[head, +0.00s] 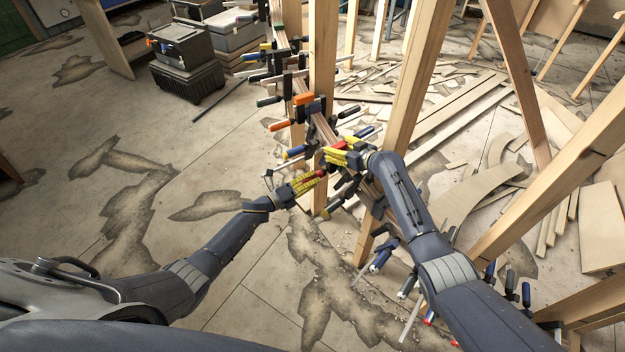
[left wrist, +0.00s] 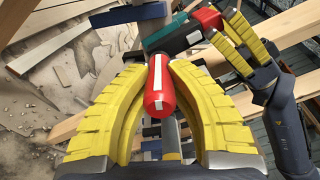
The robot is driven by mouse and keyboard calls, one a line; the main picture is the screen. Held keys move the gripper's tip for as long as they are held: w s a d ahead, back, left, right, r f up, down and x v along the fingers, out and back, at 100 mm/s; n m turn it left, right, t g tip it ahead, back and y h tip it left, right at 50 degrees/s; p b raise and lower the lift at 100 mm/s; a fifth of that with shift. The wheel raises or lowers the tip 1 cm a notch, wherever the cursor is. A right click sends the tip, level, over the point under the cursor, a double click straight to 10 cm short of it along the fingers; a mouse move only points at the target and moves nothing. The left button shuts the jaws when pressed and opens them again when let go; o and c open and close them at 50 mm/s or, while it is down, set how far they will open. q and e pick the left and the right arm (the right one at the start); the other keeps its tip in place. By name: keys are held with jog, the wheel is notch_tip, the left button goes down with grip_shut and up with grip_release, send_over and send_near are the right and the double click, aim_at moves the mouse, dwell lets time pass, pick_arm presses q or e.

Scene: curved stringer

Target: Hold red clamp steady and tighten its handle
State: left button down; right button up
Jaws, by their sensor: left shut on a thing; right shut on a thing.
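The red clamp's handle (left wrist: 160,90) is a red cylinder with white stripes, in the middle of the left wrist view. My left gripper (left wrist: 160,72) has its yellow fingers closed around this handle; in the head view the gripper (head: 313,179) is at the curved stringer, left of my right gripper. The clamp's teal and red body (left wrist: 187,34) runs up and right behind the handle. My right gripper (left wrist: 230,38) has yellow fingers shut on this body; in the head view it (head: 338,157) comes from the right. Fingers hide parts of the clamp.
The curved wooden stringer (head: 322,124) carries several other clamps, with an orange one (head: 303,98) just above my grippers. Upright wooden posts (head: 323,50) stand close around. Wood offcuts (head: 455,200) lie at right. Black toolboxes (head: 185,60) stand at upper left. The floor at left is open.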

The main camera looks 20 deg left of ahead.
pick_arm(q)
jog(key=m, duration=0.6)
jog(key=shift+f+m, duration=0.1)
jog(key=shift+m, duration=0.2)
jog(key=m, duration=0.6)
jog(key=shift+w+a, duration=0.1)
jog(key=shift+f+m, duration=0.1)
jog(key=shift+m, duration=0.4)
jog(key=c, duration=1.1)
grip_release()
jog(key=shift+c, duration=0.2)
jog(key=v, duration=1.2)
jog(key=shift+v, duration=1.45)
